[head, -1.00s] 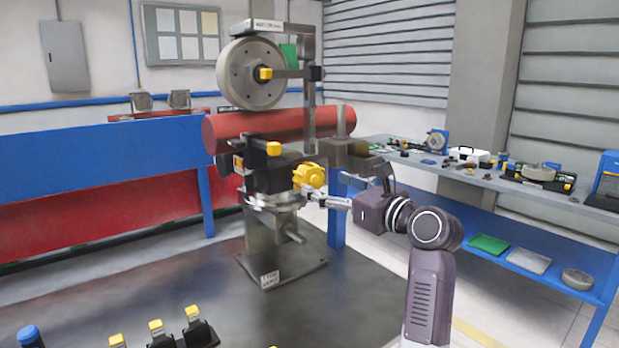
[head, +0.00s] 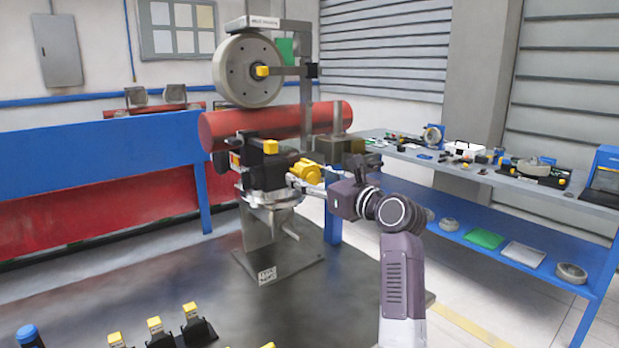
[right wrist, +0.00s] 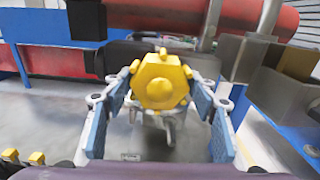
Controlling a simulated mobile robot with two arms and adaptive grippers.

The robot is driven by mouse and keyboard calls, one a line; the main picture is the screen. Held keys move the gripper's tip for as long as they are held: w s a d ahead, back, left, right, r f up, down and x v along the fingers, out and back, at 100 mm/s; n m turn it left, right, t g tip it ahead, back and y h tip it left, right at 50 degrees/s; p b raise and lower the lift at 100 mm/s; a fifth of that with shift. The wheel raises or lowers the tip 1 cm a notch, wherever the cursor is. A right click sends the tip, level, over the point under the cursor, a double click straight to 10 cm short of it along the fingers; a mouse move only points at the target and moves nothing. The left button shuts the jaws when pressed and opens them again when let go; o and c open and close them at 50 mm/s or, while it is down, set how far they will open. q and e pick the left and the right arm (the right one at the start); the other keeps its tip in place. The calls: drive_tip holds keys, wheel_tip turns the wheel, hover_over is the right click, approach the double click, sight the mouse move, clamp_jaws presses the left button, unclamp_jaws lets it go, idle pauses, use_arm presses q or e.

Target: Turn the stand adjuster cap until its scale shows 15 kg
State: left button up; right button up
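The yellow, many-sided adjuster cap (head: 305,172) sits on the right side of the dark block of the stand (head: 262,240), below the red cylinder. In the right wrist view the cap (right wrist: 160,82) faces me, centred between the fingertips. My right gripper (head: 312,185) is at the cap from the right. In the right wrist view its fingers (right wrist: 161,85) are spread, with blue pads on both sides of the cap. I cannot tell whether the tips touch it. No scale reading is legible. My left gripper is not in view.
A red cylinder (head: 280,123) and a grey wheel (head: 247,70) are above the cap. A blue bench (head: 480,235) with tools stands to the right. Several black holders with yellow tops (head: 155,330) stand at the front left.

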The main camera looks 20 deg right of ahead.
drive_tip(key=c, duration=0.4)
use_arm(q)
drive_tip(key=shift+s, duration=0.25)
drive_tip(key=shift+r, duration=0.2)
